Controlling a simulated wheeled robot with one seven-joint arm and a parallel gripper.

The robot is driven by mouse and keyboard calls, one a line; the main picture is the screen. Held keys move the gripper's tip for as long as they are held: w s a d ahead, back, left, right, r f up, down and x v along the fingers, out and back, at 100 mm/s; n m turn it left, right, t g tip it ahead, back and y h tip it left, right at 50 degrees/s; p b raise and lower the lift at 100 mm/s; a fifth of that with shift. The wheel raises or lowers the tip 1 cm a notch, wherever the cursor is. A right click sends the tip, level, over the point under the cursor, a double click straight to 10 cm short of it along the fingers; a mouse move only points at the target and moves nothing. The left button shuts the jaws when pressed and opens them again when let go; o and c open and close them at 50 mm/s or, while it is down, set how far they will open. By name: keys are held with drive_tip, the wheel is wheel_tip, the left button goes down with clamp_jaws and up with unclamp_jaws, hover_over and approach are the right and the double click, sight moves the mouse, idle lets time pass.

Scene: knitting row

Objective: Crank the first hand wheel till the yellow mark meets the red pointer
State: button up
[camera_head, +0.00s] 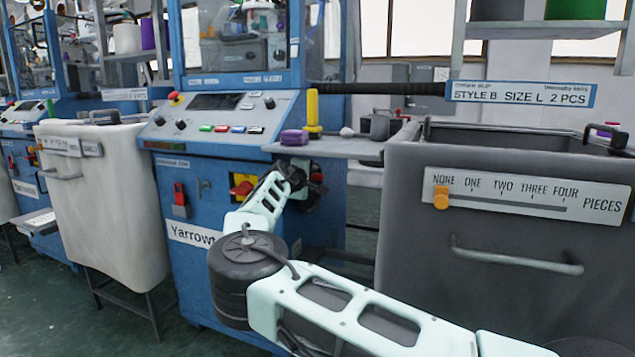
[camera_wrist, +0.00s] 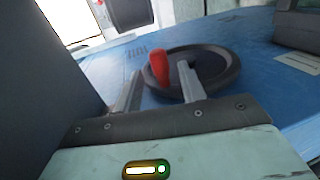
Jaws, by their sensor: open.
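The hand wheel (camera_wrist: 215,68) is a black disc on a blue machine panel in the wrist view. Its red crank handle (camera_wrist: 160,68) stands out from the left part of the rim. My gripper (camera_wrist: 160,78) is open, with one finger on each side of the handle as seen; I cannot tell whether either touches it. In the head view my gripper (camera_head: 310,184) is at the blue machine's front, below the grey shelf, and mostly hides the wheel. I cannot make out the yellow mark or the red pointer in either view.
The blue machine (camera_head: 210,262) has a button panel and a red-and-yellow switch (camera_head: 243,186) left of my gripper. The grey shelf (camera_head: 340,147) holds a purple block (camera_head: 294,137) above my gripper. A cream bin (camera_head: 110,200) stands left, a grey bin (camera_head: 480,285) right.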

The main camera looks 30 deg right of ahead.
sight(316, 178)
drive_tip(key=x, duration=0.5)
drive_tip(key=shift+b, duration=0.3)
clamp_jaws()
drive_tip(key=shift+a+f, duration=0.1)
